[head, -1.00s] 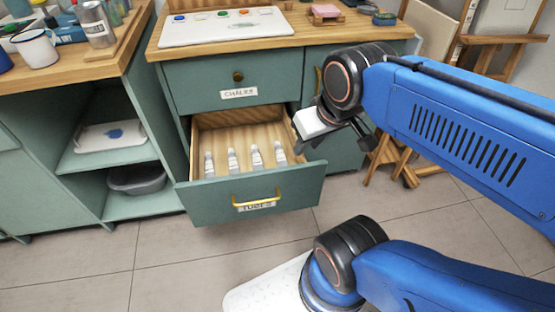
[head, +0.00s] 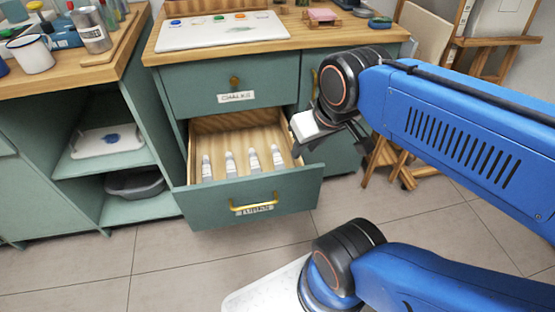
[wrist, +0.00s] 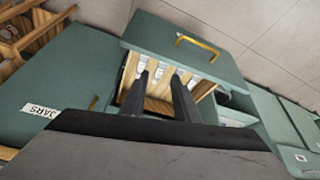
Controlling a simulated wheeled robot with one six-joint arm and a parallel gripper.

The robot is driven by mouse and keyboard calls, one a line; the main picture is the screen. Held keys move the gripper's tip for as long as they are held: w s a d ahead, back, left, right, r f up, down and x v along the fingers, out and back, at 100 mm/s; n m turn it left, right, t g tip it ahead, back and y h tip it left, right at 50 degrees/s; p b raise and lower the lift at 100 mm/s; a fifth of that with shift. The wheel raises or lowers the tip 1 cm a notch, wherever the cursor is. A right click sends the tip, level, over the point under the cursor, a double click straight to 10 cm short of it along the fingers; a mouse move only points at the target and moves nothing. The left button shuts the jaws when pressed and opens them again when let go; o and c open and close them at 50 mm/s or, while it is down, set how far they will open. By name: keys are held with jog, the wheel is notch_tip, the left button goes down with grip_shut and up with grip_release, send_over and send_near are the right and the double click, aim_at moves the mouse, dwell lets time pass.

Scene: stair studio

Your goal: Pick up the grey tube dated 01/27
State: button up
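Several small grey-white tubes stand in a row near the front of an open wooden-lined drawer (head: 290,190): the leftmost tube (head: 207,168), a second tube (head: 230,163), a third tube (head: 254,161) and the rightmost tube (head: 277,158). Their dates are too small to read, so I cannot tell which is 01/27. My gripper (head: 302,152) is at the drawer's right side, above it and apart from the tubes. In the wrist view my gripper (wrist: 160,80) has its two dark fingers apart with nothing between them; its fingers partly hide the drawer and tubes.
The closed chalks drawer (head: 236,86) is above the open one, under a worktop with a white palette (head: 220,32). Open shelves at left hold a tray (head: 108,140) and a grey basin (head: 135,184). A wooden easel (head: 480,60) stands at right.

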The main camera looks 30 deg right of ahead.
jog(key=o, duration=0.6)
jog(key=shift+w, duration=0.1)
jog(key=m+g, duration=0.2)
jog(key=g, duration=0.3)
send_over(277, 155)
notch_tip(277, 155, down, 22)
jog(key=shift+f, duration=6.15)
